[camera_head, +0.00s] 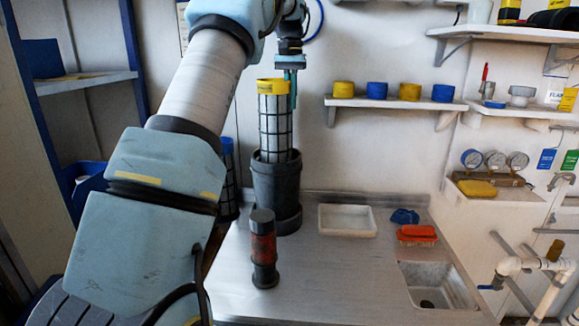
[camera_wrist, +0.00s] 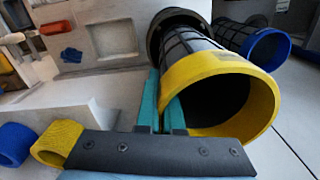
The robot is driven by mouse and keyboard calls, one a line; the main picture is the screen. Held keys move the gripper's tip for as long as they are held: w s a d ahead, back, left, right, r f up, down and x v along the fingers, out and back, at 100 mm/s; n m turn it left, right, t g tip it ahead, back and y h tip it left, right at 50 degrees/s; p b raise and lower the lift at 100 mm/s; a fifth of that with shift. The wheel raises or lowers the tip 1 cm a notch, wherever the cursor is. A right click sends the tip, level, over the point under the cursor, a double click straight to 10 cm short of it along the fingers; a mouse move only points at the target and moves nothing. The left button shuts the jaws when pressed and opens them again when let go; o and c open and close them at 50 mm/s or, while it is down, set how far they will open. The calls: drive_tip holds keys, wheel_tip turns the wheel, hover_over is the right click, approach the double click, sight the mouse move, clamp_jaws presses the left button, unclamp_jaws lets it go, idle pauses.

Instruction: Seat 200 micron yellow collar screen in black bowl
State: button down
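The yellow collar screen (camera_head: 274,125) stands upright, a dark mesh cylinder with a pale grid and a yellow collar on top. Its lower end is inside the black bowl (camera_head: 277,190), and much of its length shows above the rim. My gripper (camera_head: 291,88) is at the collar's right side in the head view. In the wrist view the teal fingers of my gripper (camera_wrist: 163,108) straddle the wall of the yellow collar (camera_wrist: 215,80), closed on it. The bowl (camera_wrist: 165,20) shows beyond the screen there. The screen's bottom end is hidden inside the bowl.
A blue-collared screen (camera_head: 228,180) stands left of the bowl, partly behind my arm; it also shows in the wrist view (camera_wrist: 268,48). A red and black cylinder (camera_head: 263,250) stands in front. A white tray (camera_head: 347,220) is to the right. A shelf (camera_head: 395,103) holds yellow and blue collars.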

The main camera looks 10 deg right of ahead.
sight(290, 160)
wheel_tip(290, 160, down, 19)
drive_tip(key=p, duration=0.3)
drive_tip(key=shift+r+p, duration=0.2)
drive_tip(key=shift+p, duration=0.2)
drive_tip(key=shift+f, duration=0.15)
drive_tip(key=c, duration=1.3)
unclamp_jaws()
drive_tip(key=shift+c, duration=0.2)
